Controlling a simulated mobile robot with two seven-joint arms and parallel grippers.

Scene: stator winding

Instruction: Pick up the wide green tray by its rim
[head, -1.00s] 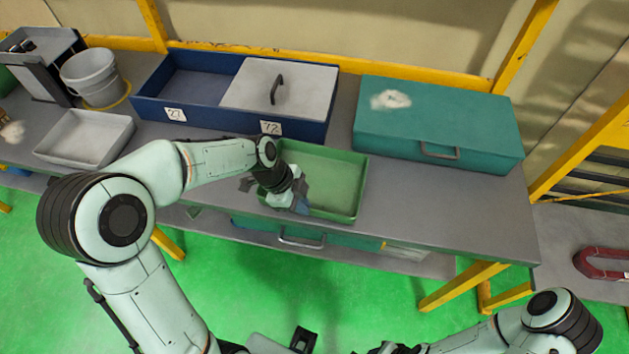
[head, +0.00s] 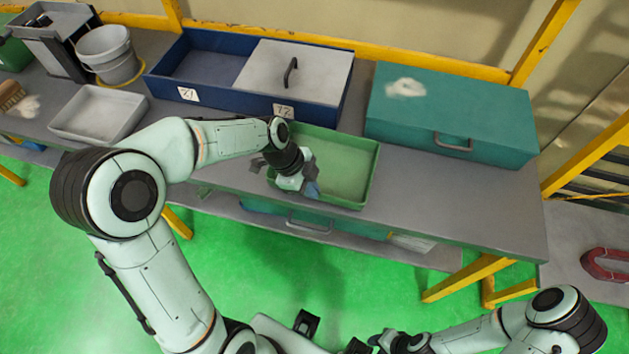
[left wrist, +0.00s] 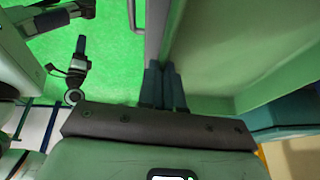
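The wide green tray (head: 345,170) sits on the grey workbench near its front edge, in front of the blue bin and the teal box. My left gripper (head: 312,189) is at the tray's front rim, left of the middle, and hides part of it. In the left wrist view, its fingers (left wrist: 165,88) are close together with the wall of the tray (left wrist: 235,50) running in between them; they look shut on the rim. My right gripper (head: 372,342) is low at the bottom of the head view, away from the bench, its fingers too small to judge.
Behind the tray stand a blue bin (head: 215,90) with a grey lid (head: 300,80) and a teal box (head: 450,110). A light grey tray (head: 98,113) and a bucket (head: 108,50) are further left. The bench (head: 480,205) is clear right of the tray.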

